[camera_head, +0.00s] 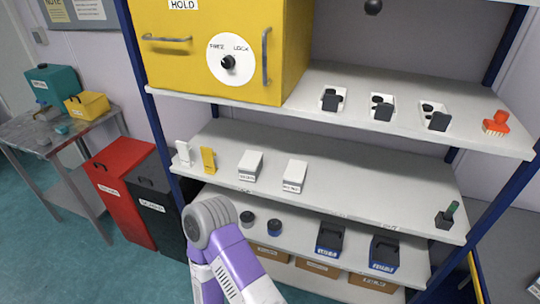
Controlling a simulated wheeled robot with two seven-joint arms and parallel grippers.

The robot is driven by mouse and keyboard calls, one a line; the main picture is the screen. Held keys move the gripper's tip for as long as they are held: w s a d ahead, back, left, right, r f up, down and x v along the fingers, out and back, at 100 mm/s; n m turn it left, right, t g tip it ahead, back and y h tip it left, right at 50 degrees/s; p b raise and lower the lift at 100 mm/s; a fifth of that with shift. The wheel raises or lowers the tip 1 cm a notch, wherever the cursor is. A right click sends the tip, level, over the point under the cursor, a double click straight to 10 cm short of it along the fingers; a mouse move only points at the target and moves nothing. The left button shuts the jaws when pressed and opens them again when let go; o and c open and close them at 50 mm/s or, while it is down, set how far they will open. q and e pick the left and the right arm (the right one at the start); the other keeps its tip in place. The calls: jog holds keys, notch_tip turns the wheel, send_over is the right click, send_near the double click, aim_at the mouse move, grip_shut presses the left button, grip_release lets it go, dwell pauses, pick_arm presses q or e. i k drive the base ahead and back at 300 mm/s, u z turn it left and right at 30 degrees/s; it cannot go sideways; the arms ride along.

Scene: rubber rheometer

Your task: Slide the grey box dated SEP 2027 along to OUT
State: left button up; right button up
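Two light grey boxes with small front labels stand on the middle shelf (380,197): the left box (250,164) and the right box (294,174). The label print is too small to read, so I cannot tell which one is dated SEP 2027. Small marks show on the shelf's front edge, but I cannot read OUT on any of them. A purple and grey arm of mine (222,245) rises from the bottom, in front of the lower shelf. Neither gripper shows in the view.
A white holder (183,153) and a yellow one (208,160) stand left of the boxes. A dark block with a green handle (445,216) stands at the shelf's right end. The shelf between is clear. A yellow HOLD cabinet (215,50) sits above.

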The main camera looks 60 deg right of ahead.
aim_at(295, 177)
jog(key=z, duration=0.75)
jog(key=i, duration=0.95)
jog(key=z, duration=1.1)
